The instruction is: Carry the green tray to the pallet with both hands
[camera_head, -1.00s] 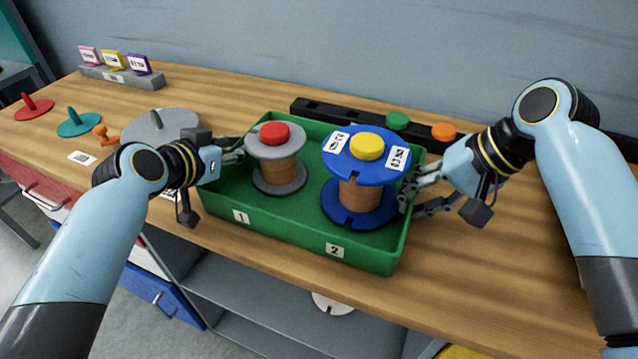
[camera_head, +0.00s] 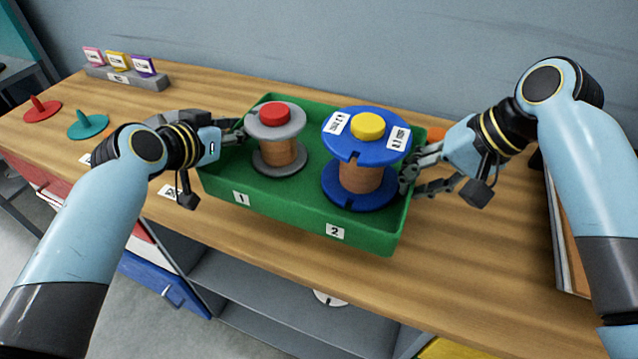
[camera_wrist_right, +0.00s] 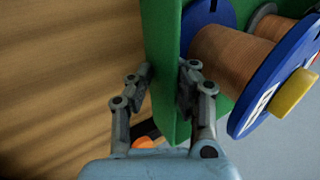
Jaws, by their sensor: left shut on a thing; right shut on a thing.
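The green tray (camera_head: 290,218) is in the middle of the head view, over the wooden bench. It holds a grey spool (camera_head: 282,158) with a red knob and copper winding at the left. A larger blue spool (camera_head: 358,195) with a yellow knob stands at the right. My left gripper (camera_head: 238,133) is shut on the tray's left end wall. My right gripper (camera_head: 408,178) is shut on the right end wall; the right wrist view shows that wall (camera_wrist_right: 165,75) between its fingers (camera_wrist_right: 168,85). The pallet is not identifiable in these frames.
The wooden bench (camera_head: 480,270) has bare room in front of and right of the tray. Red (camera_head: 42,110) and teal (camera_head: 88,126) pegged discs lie at the left. A grey card holder (camera_head: 125,78) stands at the back left. A board-like stack (camera_head: 560,240) is at the right.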

